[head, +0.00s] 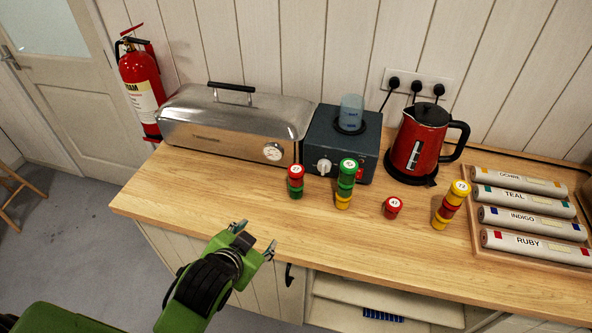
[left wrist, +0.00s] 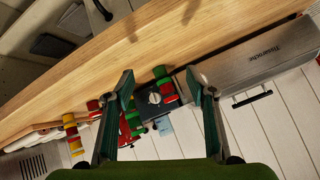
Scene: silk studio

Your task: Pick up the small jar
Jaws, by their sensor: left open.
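Small round jars stand on the wooden counter. A lone red jar with a white numbered lid (head: 392,208) sits right of centre. Left of it are a red-and-green stack (head: 295,182) and a taller green-and-yellow stack (head: 346,184); to its right is a yellow-and-red stack (head: 450,206). Which one is the small jar I cannot tell. My left gripper (head: 254,239) is open and empty at the counter's front edge, apart from and nearer than the stacks. In the left wrist view its fingers (left wrist: 160,85) frame part of the counter, with a red-and-green stack (left wrist: 164,86) beyond. My right gripper is out of view.
A metal steamer box (head: 225,125), a dark heater unit (head: 342,148) with a blue beaker and a red kettle (head: 422,140) line the back. A tray of labelled rolls (head: 530,218) is at right. The front strip of the counter (head: 400,255) is clear.

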